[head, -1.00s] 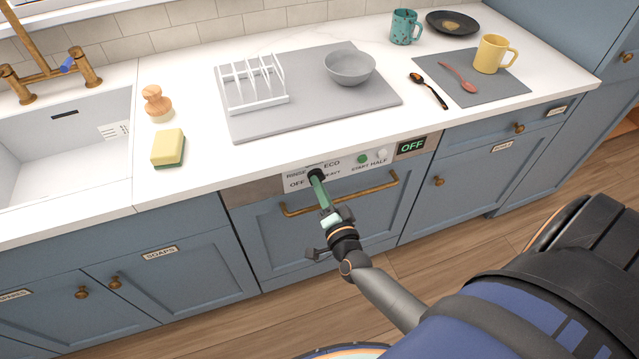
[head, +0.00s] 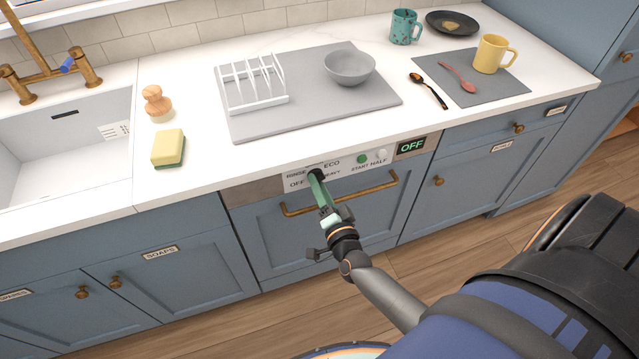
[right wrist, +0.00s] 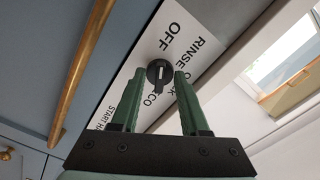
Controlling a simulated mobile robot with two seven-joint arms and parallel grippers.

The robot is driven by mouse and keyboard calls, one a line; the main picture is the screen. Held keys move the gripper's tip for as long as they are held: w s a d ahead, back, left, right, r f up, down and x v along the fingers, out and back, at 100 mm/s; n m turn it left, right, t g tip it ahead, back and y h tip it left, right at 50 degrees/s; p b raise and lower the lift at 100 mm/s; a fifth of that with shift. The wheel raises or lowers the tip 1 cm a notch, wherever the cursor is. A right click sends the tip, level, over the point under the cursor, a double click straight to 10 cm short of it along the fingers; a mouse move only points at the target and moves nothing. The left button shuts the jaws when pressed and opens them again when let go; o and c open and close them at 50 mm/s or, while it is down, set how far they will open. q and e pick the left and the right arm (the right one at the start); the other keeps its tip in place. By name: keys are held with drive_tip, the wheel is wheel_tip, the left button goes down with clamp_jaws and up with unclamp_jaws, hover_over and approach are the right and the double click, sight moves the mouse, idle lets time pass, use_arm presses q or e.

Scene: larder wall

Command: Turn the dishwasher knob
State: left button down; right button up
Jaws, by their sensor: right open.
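The dishwasher knob (right wrist: 160,73) is a round black dial with a pale pointer line, in the right wrist view. It sits on a white label with words such as OFF, RINSE and ECO around it. In the head view the knob (head: 317,174) is partly hidden by my right gripper (head: 313,178). That gripper has green fingers and points at the dial from below. In the right wrist view my right gripper (right wrist: 158,78) is open, its two fingertips apart on either side of the knob's lower part. Whether they touch it, I cannot tell. My left gripper is not in view.
The dishwasher's brass handle (head: 340,200) runs just below the panel, close to my right gripper. The counter above holds a drying rack (head: 252,84) and a bowl (head: 349,68).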

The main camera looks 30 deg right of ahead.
drive_tip(key=shift+s, duration=0.15)
drive_tip(key=v, duration=1.2)
drive_tip(key=shift+b, duration=0.3)
drive_tip(key=shift+s+a, duration=0.1)
drive_tip(key=shift+a, duration=0.05)
drive_tip(key=s+a+f+n+g+y+p, duration=0.1)
drive_tip(key=s+a+f+n+g+y, duration=0.5)
drive_tip(key=n, duration=1)
drive_tip(key=a+f+g, duration=0.2)
drive_tip(key=a, duration=0.1)
drive_tip(key=shift+s+n, duration=0.3)
drive_tip(key=shift+s, duration=0.1)
drive_tip(key=shift+a, duration=0.1)
